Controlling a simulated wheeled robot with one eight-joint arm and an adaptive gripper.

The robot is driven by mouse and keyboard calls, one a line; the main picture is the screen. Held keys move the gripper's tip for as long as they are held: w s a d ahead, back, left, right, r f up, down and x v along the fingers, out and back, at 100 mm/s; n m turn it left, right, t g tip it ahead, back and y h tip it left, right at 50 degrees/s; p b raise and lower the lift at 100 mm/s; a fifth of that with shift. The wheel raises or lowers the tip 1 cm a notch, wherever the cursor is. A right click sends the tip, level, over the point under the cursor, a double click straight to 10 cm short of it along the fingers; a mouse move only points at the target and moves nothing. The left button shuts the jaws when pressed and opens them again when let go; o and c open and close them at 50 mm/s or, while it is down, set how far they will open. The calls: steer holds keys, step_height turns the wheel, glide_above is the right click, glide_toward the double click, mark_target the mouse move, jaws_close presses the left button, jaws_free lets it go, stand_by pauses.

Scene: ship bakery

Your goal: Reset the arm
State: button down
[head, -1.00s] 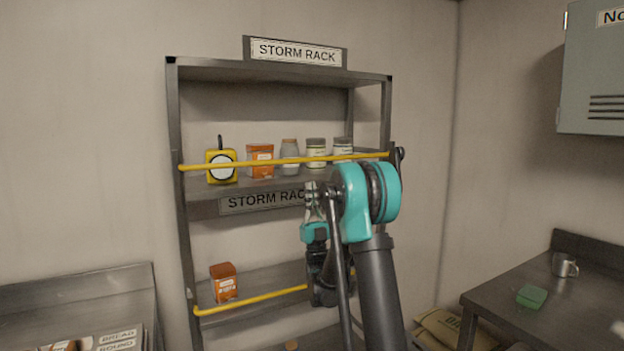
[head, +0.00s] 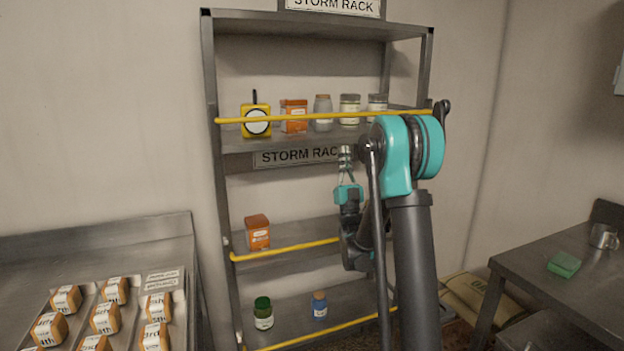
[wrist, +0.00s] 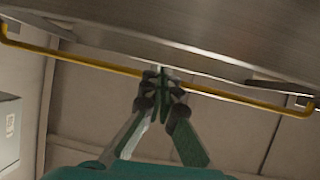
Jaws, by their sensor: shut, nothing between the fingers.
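My arm stands in front of the right part of the storm rack (head: 217,180) in the head view. My gripper (head: 345,150) points upward near the lower storm rack sign and is small in that view. In the wrist view my gripper (wrist: 160,72) has its fingertips together with nothing between them. A yellow bar (wrist: 100,66) crosses behind the fingertips there, beneath a metal shelf (wrist: 200,30). I cannot tell how far the fingertips are from the bar.
Yellow bars (head: 290,119) run across the rack shelves, which hold several jars and boxes. A tray of wrapped loaves (head: 85,318) lies on the left counter. A right table (head: 570,285) holds a green sponge (head: 564,264) and a metal mug (head: 604,237). Sacks (head: 470,297) lie low between.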

step_height(320, 180, down, 12)
steer(key=d+m+g+h, duration=0.1)
steer(key=d+g+h, duration=0.25)
steer(key=g, duration=0.75)
steer(key=s+f+g, duration=0.7)
steer(key=s+f, duration=0.6)
steer(key=s, duration=0.4)
steer(key=s+f+g, duration=0.8)
steer(key=s+f, duration=0.5)
steer(key=s, duration=0.4)
steer(key=shift+s+d+n+h, duration=0.15)
steer(key=shift+d+n+h, duration=0.05)
steer(key=shift+n+h, duration=0.25)
steer(key=shift+f, duration=0.1)
